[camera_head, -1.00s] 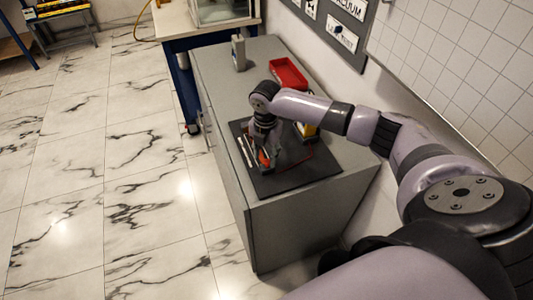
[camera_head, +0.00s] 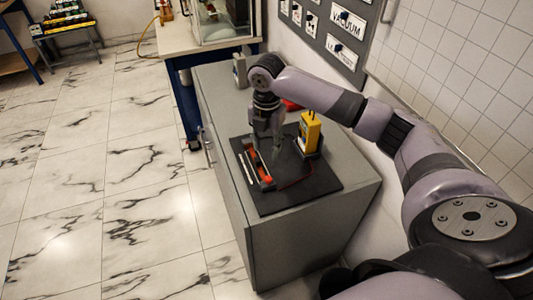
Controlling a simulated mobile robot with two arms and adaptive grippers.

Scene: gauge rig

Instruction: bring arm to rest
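My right arm reaches in from the right over the grey cabinet. My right gripper (camera_head: 272,158) points down above the dark mat (camera_head: 285,195) on the cabinet top. Its fingers look apart, with nothing clearly between them, though they are small and dark here. A holder with red parts (camera_head: 258,172) lies on the mat just left of and below the fingertips. A yellow meter (camera_head: 309,132) stands upright at the mat's back right, apart from the gripper. A thin red lead (camera_head: 298,182) runs across the mat. My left gripper is not in view.
The grey cabinet (camera_head: 310,235) has bare top around the mat. A small grey device (camera_head: 240,70) stands at the back. A bench (camera_head: 190,45) with a glass case adjoins. A tiled wall and sign panel (camera_head: 325,35) bound the right.

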